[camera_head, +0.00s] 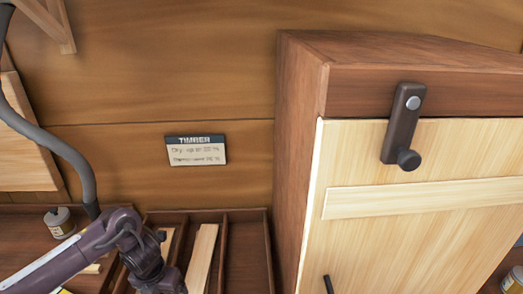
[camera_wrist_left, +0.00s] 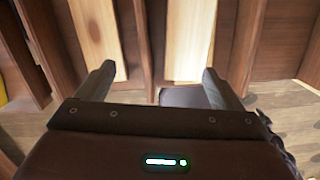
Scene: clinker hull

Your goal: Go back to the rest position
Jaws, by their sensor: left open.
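My left arm comes in from the left in the head view, its gripper (camera_head: 165,284) low over a wooden rack with dividers (camera_head: 247,262). In the left wrist view the two fingers of the left gripper (camera_wrist_left: 158,84) are spread apart with nothing held between them. Pale timber pieces (camera_wrist_left: 190,40) lie in the rack's slots beyond the fingers; one plank (camera_head: 201,258) also shows in the head view, just right of the gripper. The fingertips are hard to make out in the head view. My right gripper is in neither view.
A tall wooden cabinet (camera_head: 297,150) with a pale door and dark latch (camera_head: 403,125) stands right of the rack. A TIMBER sign (camera_head: 196,150) is on the back wall. A jar (camera_head: 59,222) stands left of my arm; another (camera_head: 514,280) is at far right.

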